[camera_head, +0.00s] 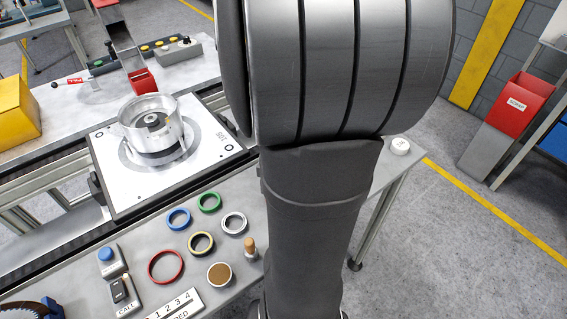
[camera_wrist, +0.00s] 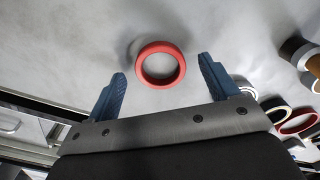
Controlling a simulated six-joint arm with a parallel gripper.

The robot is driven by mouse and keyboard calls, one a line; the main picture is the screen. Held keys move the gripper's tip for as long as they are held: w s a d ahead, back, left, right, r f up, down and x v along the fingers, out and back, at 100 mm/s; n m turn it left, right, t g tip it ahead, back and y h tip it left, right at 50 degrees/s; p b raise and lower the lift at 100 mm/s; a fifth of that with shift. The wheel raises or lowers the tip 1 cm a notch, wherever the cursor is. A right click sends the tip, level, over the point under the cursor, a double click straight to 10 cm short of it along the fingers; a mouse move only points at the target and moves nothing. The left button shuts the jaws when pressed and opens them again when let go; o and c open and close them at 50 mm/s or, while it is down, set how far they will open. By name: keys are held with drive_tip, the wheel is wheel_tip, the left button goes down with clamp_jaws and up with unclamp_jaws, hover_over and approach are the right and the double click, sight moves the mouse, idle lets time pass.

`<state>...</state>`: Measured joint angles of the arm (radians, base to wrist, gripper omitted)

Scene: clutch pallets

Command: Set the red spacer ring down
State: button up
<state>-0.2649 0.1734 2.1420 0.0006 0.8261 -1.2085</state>
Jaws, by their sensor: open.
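A thick red spacer ring (camera_wrist: 139,68) shows in the wrist view, at or just above a grey surface, with a soft shadow at its left. My gripper (camera_wrist: 162,66) is open. Its two blue fingers stand to the left and right of the ring, with a visible gap on each side. I cannot tell whether the ring lies fully on the surface. In the head view my arm hides the gripper and this ring.
A thinner red ring (camera_head: 152,277) lies on the bench among blue, green, white and yellow-edged rings (camera_head: 201,253). It also shows in the wrist view (camera_wrist: 284,130). A white pallet (camera_head: 112,190) with a metal housing (camera_head: 166,127) stands behind.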

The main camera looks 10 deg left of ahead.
drive_tip(key=shift+f, duration=0.45)
drive_tip(key=c, duration=1.1)
drive_tip(key=shift+r, duration=0.15)
drive_tip(key=shift+c, duration=0.2)
